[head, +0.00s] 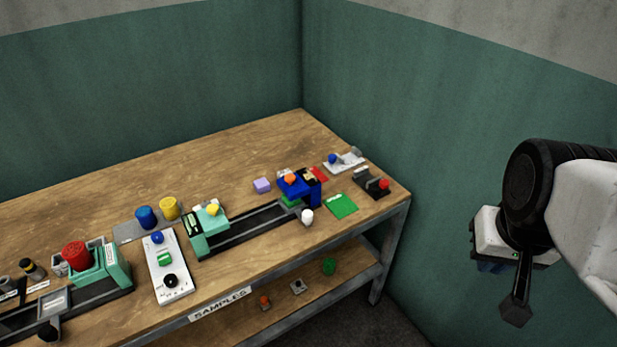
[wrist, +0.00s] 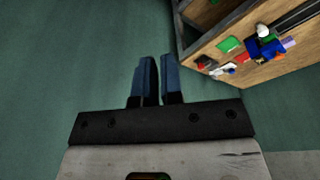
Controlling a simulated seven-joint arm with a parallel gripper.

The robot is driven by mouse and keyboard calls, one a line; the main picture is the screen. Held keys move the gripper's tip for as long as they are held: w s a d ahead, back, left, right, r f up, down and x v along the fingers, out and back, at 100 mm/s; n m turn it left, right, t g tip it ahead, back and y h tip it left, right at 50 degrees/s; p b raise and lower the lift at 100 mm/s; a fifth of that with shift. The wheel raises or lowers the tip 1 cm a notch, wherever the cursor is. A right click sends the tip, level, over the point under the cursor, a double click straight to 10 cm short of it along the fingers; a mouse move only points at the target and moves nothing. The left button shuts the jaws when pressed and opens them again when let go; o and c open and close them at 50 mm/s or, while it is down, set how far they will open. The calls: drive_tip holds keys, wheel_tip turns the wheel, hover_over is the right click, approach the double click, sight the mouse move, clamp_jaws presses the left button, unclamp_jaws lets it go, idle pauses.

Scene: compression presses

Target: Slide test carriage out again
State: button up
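Two dark rail units stand on the wooden bench. The right rail (head: 255,229) has a teal block (head: 203,239) with a yellow knob at its left end. A blue block (head: 294,187) with an orange top sits at its right end, over a small teal part. The left rail (head: 100,298) carries a teal frame (head: 112,268) by a red cylinder (head: 76,255) and a grey plate (head: 54,303). I cannot tell which part is the test carriage. My gripper (wrist: 157,80) is empty, its blue fingers nearly together, well right of the bench and touching nothing.
A white panel (head: 165,262) with blue and black knobs stands between the rails. A green plate (head: 342,206), white knob (head: 307,217) and dark block with red knob (head: 372,186) lie near the right end. A lower shelf (head: 283,300) holds small items. The bench's back is clear.

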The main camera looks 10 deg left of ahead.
drive_tip(key=o, duration=0.5)
drive_tip(key=shift+w+a, duration=0.15)
drive_tip(key=shift+c, duration=0.2)
drive_tip(key=shift+o, duration=1.3)
drive_tip(key=shift+w+a+f, duration=0.1)
drive_tip(key=shift+w+a, duration=0.1)
drive_tip(key=shift+w, duration=0.05)
drive_tip(key=shift+o, duration=1)
drive_tip(key=w+a+f+m+g+y, duration=0.1)
drive_tip(key=w+a+f+m+y, duration=0.2)
drive_tip(key=w+a, duration=0.4)
drive_tip(key=shift+w+a+f+m+g, duration=0.25)
drive_tip(key=shift+w+m, duration=0.25)
drive_tip(key=shift+w, duration=0.3)
drive_tip(key=m+g+y, duration=0.1)
drive_tip(key=m+y, duration=0.5)
drive_tip(key=m, duration=0.8)
approach(308, 213)
drive_tip(key=x, duration=0.2)
drive_tip(key=shift+a+f, duration=0.1)
drive_tip(key=shift+f, duration=0.1)
drive_tip(key=shift+a+f, duration=0.1)
drive_tip(key=shift+a, duration=0.05)
drive_tip(key=shift+x, duration=3.7)
